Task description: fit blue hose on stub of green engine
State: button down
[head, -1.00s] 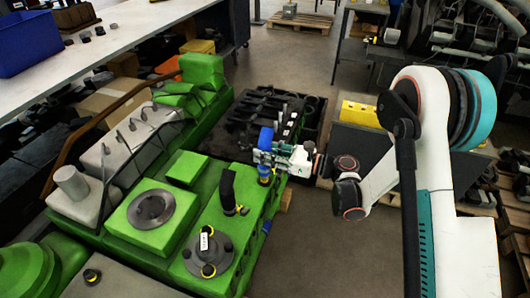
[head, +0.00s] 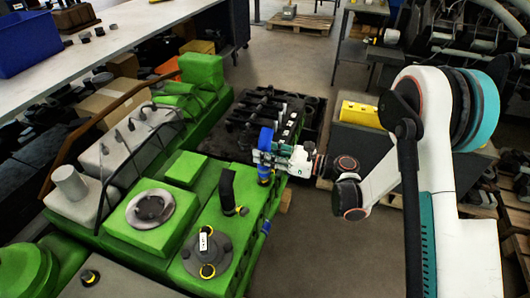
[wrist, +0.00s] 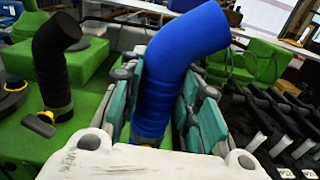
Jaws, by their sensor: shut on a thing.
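The blue hose (head: 265,139) is a bent tube, upright in the head view at the right edge of the green engine (head: 202,192). It fills the middle of the wrist view (wrist: 178,62), its top bending to the right. My gripper (head: 268,156) is shut around the hose's lower straight part, with teal finger pads (wrist: 160,112) on both sides. A yellow band shows at the hose's lower end, close to the engine top. The stub under the hose is hidden, so I cannot tell whether the hose is around it or just above it.
A black bent hose (head: 227,190) with a yellow clamp stands on the engine left of my gripper. A black pallet with dark parts (head: 240,113) lies behind. A grey cabinet with a yellow block (head: 360,114) is at right. The floor in front is clear.

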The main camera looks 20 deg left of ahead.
jog(key=shift+f+b, duration=1.7)
jog(key=shift+f, duration=0.2)
dwell(0.7)
jog(key=c, duration=1.1)
grip_release()
jog(key=d, duration=0.8)
jog(key=s+d, duration=0.1)
jog(key=d, duration=0.3)
